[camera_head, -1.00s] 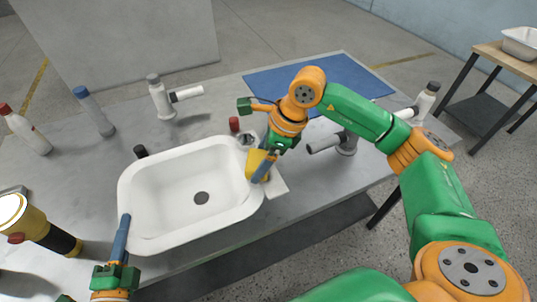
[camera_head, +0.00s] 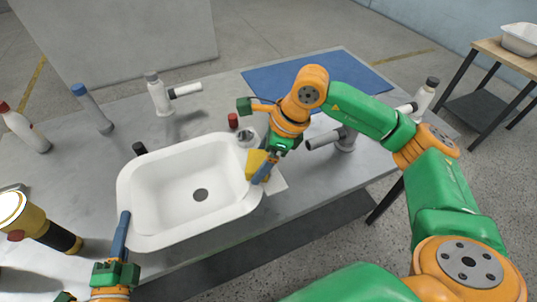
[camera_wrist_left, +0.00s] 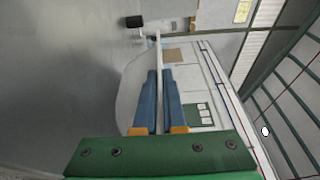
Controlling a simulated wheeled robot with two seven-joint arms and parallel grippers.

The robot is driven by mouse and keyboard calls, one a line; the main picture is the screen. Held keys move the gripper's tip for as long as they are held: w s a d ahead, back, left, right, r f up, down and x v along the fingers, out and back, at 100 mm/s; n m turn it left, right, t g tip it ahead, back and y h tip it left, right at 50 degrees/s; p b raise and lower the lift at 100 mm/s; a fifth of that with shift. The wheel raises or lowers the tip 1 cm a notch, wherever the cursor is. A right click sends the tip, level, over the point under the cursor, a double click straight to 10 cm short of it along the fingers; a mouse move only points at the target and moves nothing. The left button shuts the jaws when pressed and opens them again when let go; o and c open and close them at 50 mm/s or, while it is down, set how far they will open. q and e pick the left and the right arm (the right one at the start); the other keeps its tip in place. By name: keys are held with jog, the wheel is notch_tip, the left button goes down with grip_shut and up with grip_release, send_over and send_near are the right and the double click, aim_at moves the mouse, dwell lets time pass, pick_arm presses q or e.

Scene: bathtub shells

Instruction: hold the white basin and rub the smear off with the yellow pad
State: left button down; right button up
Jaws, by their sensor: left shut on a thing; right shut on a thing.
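The white basin (camera_head: 165,228) sits on the grey table, with a dark drain hole in its floor. My left gripper (camera_head: 123,222) is shut on the basin's rim at the near left. In the left wrist view the blue fingers (camera_wrist_left: 159,88) pinch the thin rim edge (camera_wrist_left: 159,55). My right gripper (camera_head: 265,172) is shut on the yellow pad (camera_head: 256,163), which is at the basin's right rim. I cannot tell whether the pad touches the rim. No smear can be made out; the pad and gripper cover part of that rim.
A blue mat (camera_head: 300,80) lies at the back right. Bottles (camera_head: 92,110) and a white pipe-like tool (camera_head: 160,95) stand behind the basin. A yellow-black tool (camera_head: 40,226) lies at the left. A small jar (camera_head: 247,137) and a white sheet (camera_head: 277,183) are close to my right gripper.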

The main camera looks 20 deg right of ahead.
jog(key=shift+a, duration=0.45)
jog(key=shift+d, duration=1.85)
jog(key=shift+s, duration=0.8)
jog(key=shift+a, duration=1.8)
jog(key=shift+d, duration=1.6)
jog(key=shift+w+d+r, duration=0.1)
jog(key=shift+d+r, duration=0.05)
jog(key=shift+r, duration=0.1)
jog(key=shift+f, duration=0.1)
jog(key=shift+c, duration=0.7)
jog(key=shift+r, duration=0.4)
jog(key=shift+c, duration=0.6)
jog(key=shift+r, duration=2.75)
